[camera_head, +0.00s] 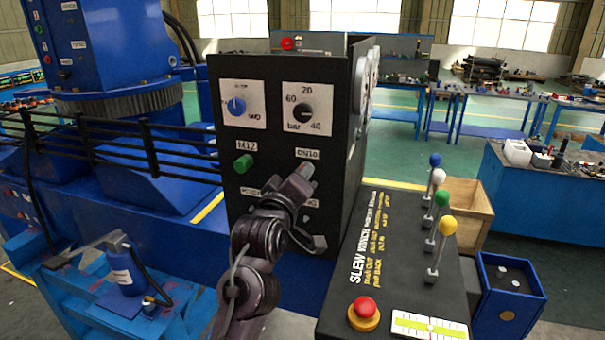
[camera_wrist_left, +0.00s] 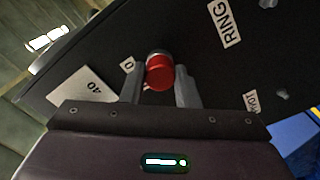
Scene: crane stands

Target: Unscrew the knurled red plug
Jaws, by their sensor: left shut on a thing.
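The red plug (camera_wrist_left: 160,72) sits at the black panel between the two fingers of my left gripper (camera_wrist_left: 160,88) in the left wrist view. The gripper is shut on it. In the head view my left gripper (camera_head: 303,176) reaches the lower right of the panel's front, just under a white label. The red plug shows there only as a small reddish bit (camera_head: 307,169) at the fingertips; the rest is hidden by the gripper. Whether the plug's thread is still in the panel cannot be told. My right gripper is in neither view.
The black panel box (camera_head: 290,140) carries a green plug (camera_head: 243,163), a blue knob (camera_head: 236,106) and a black dial (camera_head: 303,111). To the right, a console (camera_head: 370,255) has several coloured levers and a red stop button (camera_head: 366,309). A wooden crate (camera_head: 470,200) and a blue box (camera_head: 508,290) stand beyond it.

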